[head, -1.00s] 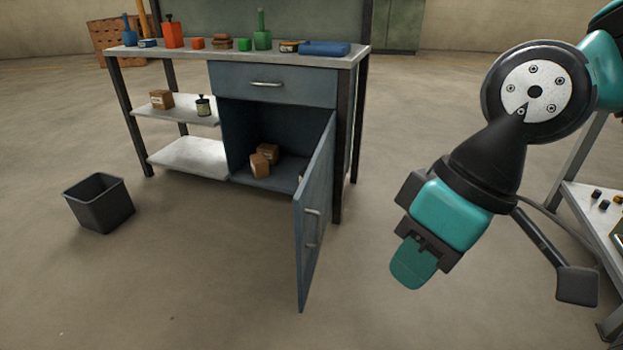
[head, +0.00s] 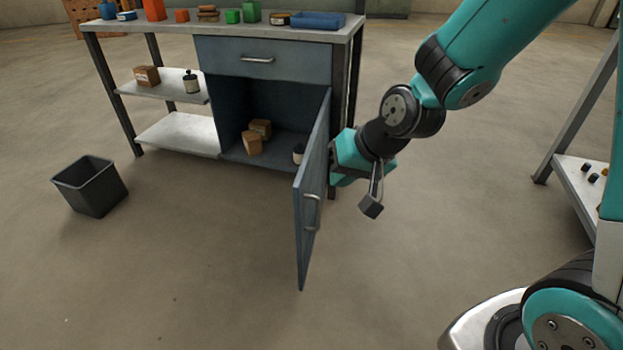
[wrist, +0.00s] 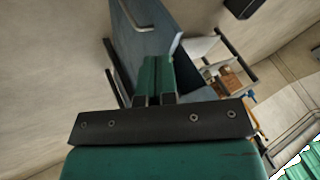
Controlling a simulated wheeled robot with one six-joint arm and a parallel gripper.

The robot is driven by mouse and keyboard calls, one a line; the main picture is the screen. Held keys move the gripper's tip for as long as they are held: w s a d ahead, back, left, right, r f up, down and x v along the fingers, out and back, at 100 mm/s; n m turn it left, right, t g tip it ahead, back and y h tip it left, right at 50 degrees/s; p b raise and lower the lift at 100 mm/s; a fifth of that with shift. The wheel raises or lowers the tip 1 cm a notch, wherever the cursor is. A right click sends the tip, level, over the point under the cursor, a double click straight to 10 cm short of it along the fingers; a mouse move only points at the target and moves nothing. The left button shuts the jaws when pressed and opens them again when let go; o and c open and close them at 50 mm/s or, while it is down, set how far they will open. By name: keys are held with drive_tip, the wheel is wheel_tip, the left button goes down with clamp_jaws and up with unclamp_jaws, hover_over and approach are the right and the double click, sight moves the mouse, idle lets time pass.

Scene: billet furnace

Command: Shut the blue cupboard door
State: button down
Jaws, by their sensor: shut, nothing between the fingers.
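The blue cupboard door (head: 313,190) stands wide open, hinged at the right side of the blue cupboard under the workbench. Its handle (head: 312,212) is on the face turned to the right, and the door also shows in the wrist view (wrist: 160,38). My gripper (head: 336,178) is shut and empty, close to the right of the door on its handle side. Its green fingers (wrist: 155,75) point at the door in the wrist view. I cannot tell whether they touch it. Inside the open cupboard are brown boxes (head: 252,144) and a small dark-and-white container (head: 299,153).
A closed drawer (head: 262,60) sits above the cupboard. The bench top (head: 180,27) carries several coloured items. A dark bin (head: 91,186) stands on the floor at left. A second rack (head: 580,190) stands at right. The floor before the door is clear.

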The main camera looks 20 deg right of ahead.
drive_tip(key=w+d+f+m+t+h, duration=0.1)
drive_tip(key=w+d+f+m+t, duration=0.15)
drive_tip(key=w+d+f, duration=0.25)
drive_tip(key=b, duration=0.5)
approach(306, 190)
drive_tip(key=shift+g, duration=0.45)
drive_tip(key=x, duration=0.4)
drive_tip(key=shift+w+d+f, duration=0.15)
drive_tip(key=shift+d+f, duration=0.1)
drive_tip(key=shift+f, duration=0.05)
drive_tip(key=shift+w+a+r, duration=0.1)
drive_tip(key=shift+w+a, duration=0.2)
drive_tip(key=shift+a, duration=0.2)
